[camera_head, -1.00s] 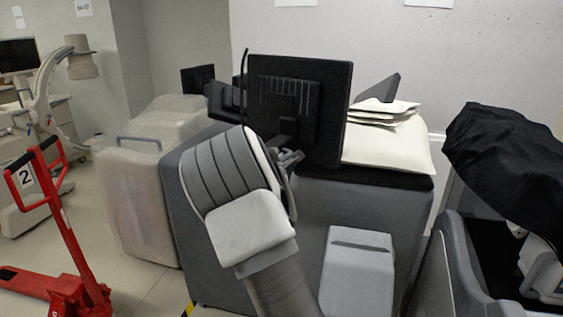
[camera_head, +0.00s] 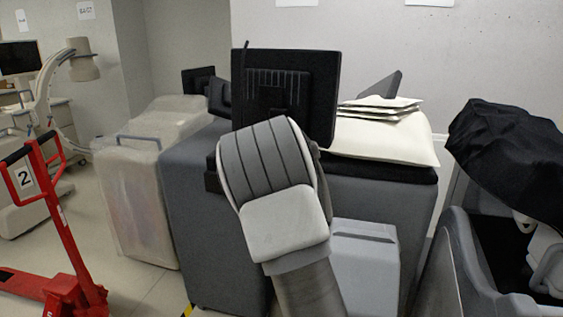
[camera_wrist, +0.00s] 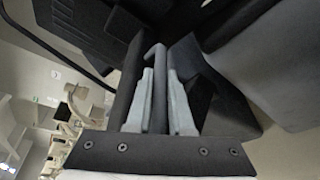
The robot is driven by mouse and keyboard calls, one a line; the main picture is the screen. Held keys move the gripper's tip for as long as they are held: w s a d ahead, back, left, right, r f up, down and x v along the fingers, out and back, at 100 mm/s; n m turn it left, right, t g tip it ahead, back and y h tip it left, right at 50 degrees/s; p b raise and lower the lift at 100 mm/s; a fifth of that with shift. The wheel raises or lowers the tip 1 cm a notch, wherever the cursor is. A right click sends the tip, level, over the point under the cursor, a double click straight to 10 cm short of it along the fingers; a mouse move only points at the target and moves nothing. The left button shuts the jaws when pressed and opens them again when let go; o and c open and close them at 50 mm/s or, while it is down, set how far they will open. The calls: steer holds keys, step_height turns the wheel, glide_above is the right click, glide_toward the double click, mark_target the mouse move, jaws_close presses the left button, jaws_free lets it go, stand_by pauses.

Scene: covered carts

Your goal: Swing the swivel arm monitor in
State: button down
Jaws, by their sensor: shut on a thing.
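The swivel arm monitor (camera_head: 318,95) stands above the dark grey cart in the head view, its black back with vent slots facing me. Its lower part and mount are hidden behind my arm. My gripper is hidden in the head view. In the wrist view my gripper (camera_wrist: 159,95) has its two light grey fingers on either side of a narrow dark bar (camera_wrist: 157,75), shut on it. The bar looks like part of the monitor's mount. A large black body, probably the monitor, fills the top of the wrist view.
The dark grey cart (camera_head: 195,230) carries cream folded covers (camera_head: 380,138) to the right of the monitor. A pale covered cart (camera_head: 130,195) stands at left, near a red pallet jack (camera_head: 67,225). A black-draped machine (camera_head: 515,150) stands at right.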

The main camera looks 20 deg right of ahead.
steer(key=shift+w+a+f+n+y+b, duration=0.1)
steer(key=shift+w+f+n+y+b, duration=0.25)
steer(key=shift+b, duration=0.45)
steer(key=shift+w+a+r+n+y+b, duration=0.1)
steer(key=shift+w+r+n+y+b, duration=0.1)
steer(key=shift+r+n+y+b, duration=0.15)
steer(key=c, duration=0.8)
jaws_free()
steer(key=shift+s, duration=0.1)
